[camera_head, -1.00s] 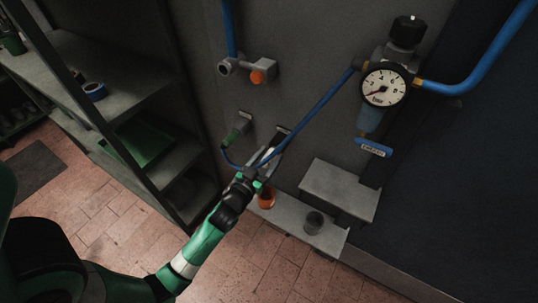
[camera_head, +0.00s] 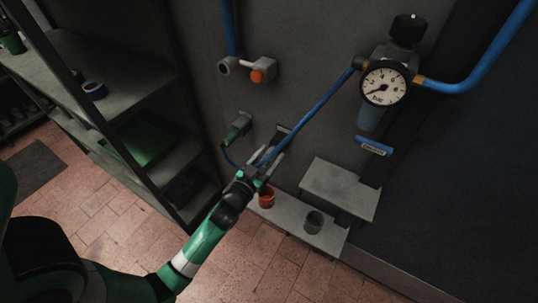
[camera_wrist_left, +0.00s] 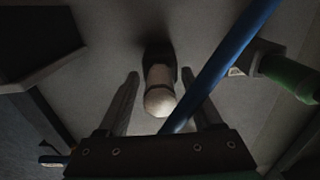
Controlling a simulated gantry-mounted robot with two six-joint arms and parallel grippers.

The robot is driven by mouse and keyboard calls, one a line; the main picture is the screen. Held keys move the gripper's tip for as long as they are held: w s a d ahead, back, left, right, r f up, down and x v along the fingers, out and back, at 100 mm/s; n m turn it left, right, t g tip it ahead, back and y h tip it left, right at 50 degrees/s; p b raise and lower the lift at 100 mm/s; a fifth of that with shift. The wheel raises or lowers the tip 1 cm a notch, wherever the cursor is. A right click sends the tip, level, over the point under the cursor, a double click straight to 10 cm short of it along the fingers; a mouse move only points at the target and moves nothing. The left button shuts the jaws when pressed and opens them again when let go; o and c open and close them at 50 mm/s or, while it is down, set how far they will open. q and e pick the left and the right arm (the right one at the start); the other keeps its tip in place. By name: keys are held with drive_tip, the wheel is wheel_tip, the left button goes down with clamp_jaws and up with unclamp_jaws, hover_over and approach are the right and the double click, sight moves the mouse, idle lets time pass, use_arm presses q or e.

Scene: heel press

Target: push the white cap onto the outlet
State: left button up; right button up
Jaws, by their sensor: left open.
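In the left wrist view, the white cap (camera_wrist_left: 158,102) sits at the near end of the outlet (camera_wrist_left: 159,72), a pale stem on a dark mount at the grey wall. A thin dark line shows between cap and stem; I cannot tell how far the cap is seated. My left gripper (camera_wrist_left: 160,76) is open, one finger on each side of cap and stem, with a gap to both. In the head view my left gripper (camera_head: 271,160) is near the wall above a low ledge; the cap and outlet are mostly hidden there. My right gripper is not in view.
A blue hose (camera_head: 311,120) crosses close by the gripper, up to the pressure gauge (camera_head: 386,83). A green connector (camera_head: 237,128) is on the wall to the left. An orange cup (camera_head: 267,198) and a dark cup (camera_head: 314,222) stand on the ledge (camera_head: 290,216). Shelves (camera_head: 150,60) stand left.

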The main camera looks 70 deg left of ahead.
sight(263, 164)
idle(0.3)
use_arm(q)
clamp_jaws()
idle(0.5)
idle(0.9)
drive_tip(key=shift+b+v, duration=0.65)
drive_tip(key=shift+v, duration=2.35)
